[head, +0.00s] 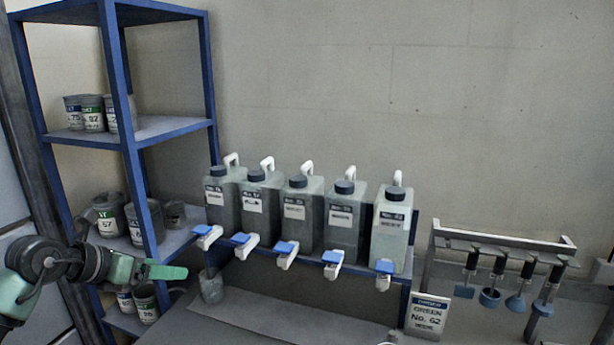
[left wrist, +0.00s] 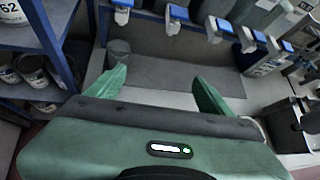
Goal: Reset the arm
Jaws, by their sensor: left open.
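My left arm comes in from the left in the head view. My left gripper (head: 168,271) is green and sits in front of the blue shelf, left of the row of dispensers. In the left wrist view, the two green fingers of my left gripper (left wrist: 158,90) are spread apart with nothing between them. Beyond them lie a grey mat and the pale bench. My right gripper shows in neither view.
A blue shelf (head: 172,128) with labelled cans stands at left. Several grey jugs (head: 296,212) with blue-lever taps line a rack. A cup (head: 211,287) stands below the leftmost tap. A sign (head: 427,315) and a rack of hanging tools (head: 489,297) are at right.

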